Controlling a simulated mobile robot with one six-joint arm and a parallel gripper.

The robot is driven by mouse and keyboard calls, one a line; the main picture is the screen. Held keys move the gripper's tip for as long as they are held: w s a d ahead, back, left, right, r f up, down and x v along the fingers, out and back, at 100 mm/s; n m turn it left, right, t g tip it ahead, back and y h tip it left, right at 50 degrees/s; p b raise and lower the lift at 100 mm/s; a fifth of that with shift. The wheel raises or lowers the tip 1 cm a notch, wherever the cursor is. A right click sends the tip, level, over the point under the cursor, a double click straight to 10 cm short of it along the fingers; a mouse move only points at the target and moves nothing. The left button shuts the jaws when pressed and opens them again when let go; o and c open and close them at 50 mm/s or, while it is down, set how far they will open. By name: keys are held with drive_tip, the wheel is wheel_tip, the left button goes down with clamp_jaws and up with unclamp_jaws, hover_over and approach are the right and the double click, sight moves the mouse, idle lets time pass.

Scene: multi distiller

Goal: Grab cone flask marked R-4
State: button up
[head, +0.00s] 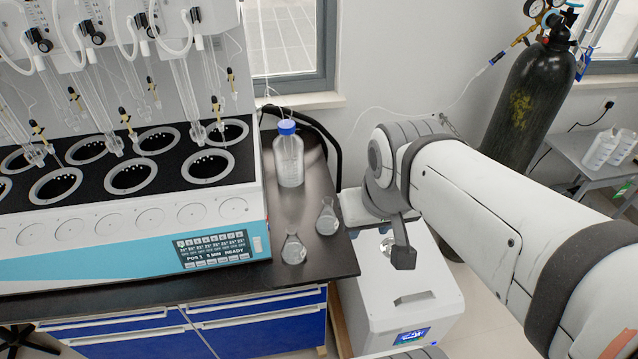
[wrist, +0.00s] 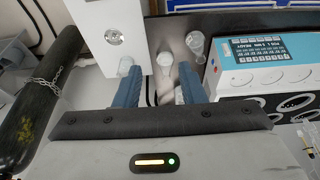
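Two small clear cone flasks stand upright on the dark bench top, right of the distiller. The front flask (head: 293,249) shows near the control panel in the wrist view (wrist: 196,44). The other flask (head: 327,218) is farther back and right; it shows in the wrist view (wrist: 165,61) between my finger directions. I cannot read a mark on either, so which is R-4 cannot be told. My gripper (wrist: 160,72) has its two blue fingers apart, with nothing visibly clamped.
A tall blue-capped bottle (head: 289,160) stands behind the flasks. The distiller (head: 120,240) fills the left. A dark gas cylinder (head: 530,100) is at back right.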

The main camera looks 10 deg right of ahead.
drive_tip(key=shift+o, duration=0.8)
drive_tip(key=shift+w+f, duration=0.1)
drive_tip(key=shift+w, duration=0.05)
drive_tip(key=shift+o, duration=1.2)
drive_tip(key=w+f+b, duration=0.5)
drive_tip(key=w+f, duration=0.2)
drive_tip(key=w, duration=0.3)
drive_tip(key=w+f+b, duration=0.5)
drive_tip(key=w+f, duration=0.2)
drive_tip(key=w, duration=0.3)
drive_tip(key=shift+w+a+m+t, duration=0.2)
drive_tip(key=shift+a+m+t, duration=0.1)
drive_tip(key=shift+a+t, duration=0.1)
drive_tip(key=b, duration=0.2)
hover_over(327, 214)
wheel_tip(327, 214, down, 6)
drive_tip(key=shift+s+d+p+x, duration=0.1)
drive_tip(key=shift+p+x, duration=0.15)
drive_tip(key=shift+x, duration=1.6)
drive_tip(key=shift+s+d+p+x, duration=0.1)
drive_tip(key=shift+p+x, duration=0.1)
drive_tip(key=shift+x, duration=1.6)
